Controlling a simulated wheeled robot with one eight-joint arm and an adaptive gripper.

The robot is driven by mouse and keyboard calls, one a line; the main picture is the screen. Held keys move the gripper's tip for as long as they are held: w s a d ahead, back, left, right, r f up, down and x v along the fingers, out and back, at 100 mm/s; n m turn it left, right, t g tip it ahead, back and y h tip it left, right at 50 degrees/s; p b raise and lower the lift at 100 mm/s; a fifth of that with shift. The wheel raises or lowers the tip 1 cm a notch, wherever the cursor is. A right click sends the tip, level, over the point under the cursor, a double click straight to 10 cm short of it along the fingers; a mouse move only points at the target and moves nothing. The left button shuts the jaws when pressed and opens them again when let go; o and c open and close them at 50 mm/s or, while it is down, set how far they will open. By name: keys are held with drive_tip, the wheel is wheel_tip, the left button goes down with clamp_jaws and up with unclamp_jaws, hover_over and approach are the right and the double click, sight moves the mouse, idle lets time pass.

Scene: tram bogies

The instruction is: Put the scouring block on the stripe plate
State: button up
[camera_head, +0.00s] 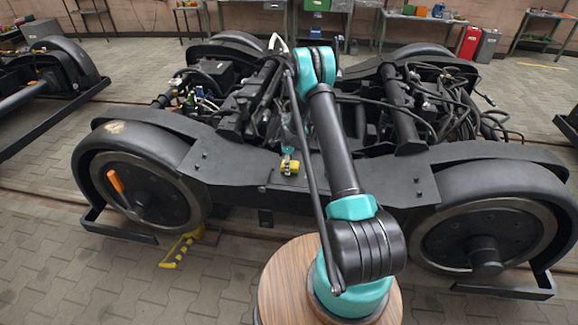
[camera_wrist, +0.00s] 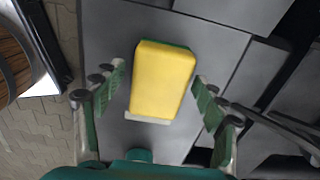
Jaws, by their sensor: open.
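The scouring block (camera_wrist: 163,78), yellow with a green layer showing at its far edge, lies on the flat grey bogie frame in the wrist view. In the head view the block (camera_head: 289,167) is a small yellow patch on the frame's near beam, beside my arm. My gripper (camera_wrist: 160,86) is open, its green-padded fingers on either side of the block with gaps showing. A pale strip shows at the block's near edge. A yellow-and-black striped piece (camera_head: 181,248), perhaps the stripe plate, lies on the floor by the left wheel; I cannot tell for sure.
The bogie frame (camera_head: 235,170) carries dark cables and pipes behind the block. An orange-handled item (camera_head: 116,181) is at the left wheel. Workbenches (camera_head: 420,14) and a red canister (camera_head: 468,42) stand at the back. Paved floor at the front left is mostly clear.

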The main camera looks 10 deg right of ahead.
wheel_tip(320, 180, up, 12)
drive_tip(key=s+d+r+n+t, duration=0.1)
drive_tip(key=s+d+r+n, duration=0.1)
drive_tip(key=s+r+n, duration=0.55)
drive_tip(key=s+r+n+t, duration=0.1)
drive_tip(key=s+r+n, duration=0.2)
drive_tip(key=s+r, duration=0.7)
drive_tip(key=s+d+f+n+t, duration=0.1)
drive_tip(key=s+n, duration=1)
drive_tip(key=s, duration=1.3)
drive_tip(key=shift+d+t, duration=0.55)
drive_tip(key=shift+t, duration=0.05)
